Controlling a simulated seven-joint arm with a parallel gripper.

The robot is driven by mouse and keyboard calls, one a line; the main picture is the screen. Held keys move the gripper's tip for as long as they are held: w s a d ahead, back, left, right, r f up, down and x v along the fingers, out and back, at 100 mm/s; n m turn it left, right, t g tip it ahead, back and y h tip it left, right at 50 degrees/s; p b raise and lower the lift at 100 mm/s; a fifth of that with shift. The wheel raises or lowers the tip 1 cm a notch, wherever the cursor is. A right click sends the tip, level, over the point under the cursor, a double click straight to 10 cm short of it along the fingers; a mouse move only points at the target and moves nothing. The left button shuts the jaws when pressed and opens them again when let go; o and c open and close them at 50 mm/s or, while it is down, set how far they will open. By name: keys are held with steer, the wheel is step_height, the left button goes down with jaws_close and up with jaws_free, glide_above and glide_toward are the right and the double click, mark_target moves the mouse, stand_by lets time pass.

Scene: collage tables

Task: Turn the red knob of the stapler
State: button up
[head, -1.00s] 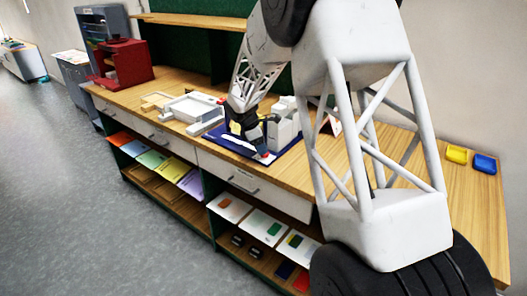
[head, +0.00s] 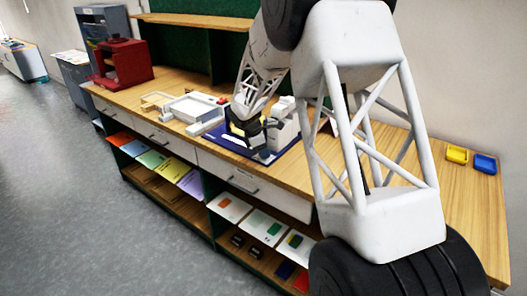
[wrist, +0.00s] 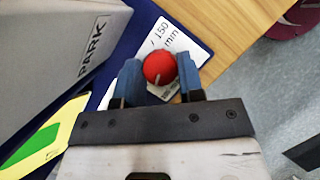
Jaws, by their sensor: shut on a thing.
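The red knob (wrist: 159,67) is round with a small white mark, in the wrist view. My gripper (wrist: 161,76) has one blue finger on each side of it and is shut on it. In the head view my gripper (head: 264,153) is low over the front of the blue mat (head: 228,142) and hides the knob. A light grey block-shaped body (head: 284,127) stands just behind and right of it. A grey body marked "PARK" (wrist: 75,35) fills the left of the wrist view; I cannot tell how it joins the knob.
A white label reading "150 mm" (wrist: 185,42) lies beside the knob. A white tray-like device (head: 190,106) stands left of the mat. The bench's front edge is close to my gripper.

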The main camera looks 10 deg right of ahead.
steer(key=shift+w+d+m+g, duration=0.1)
steer(key=shift+m+g, duration=0.8)
steer(key=shift+m, duration=1.5)
steer(key=o, duration=0.9)
steer(key=shift+r, duration=0.1)
steer(key=v, duration=0.7)
steer(key=shift+r, duration=0.3)
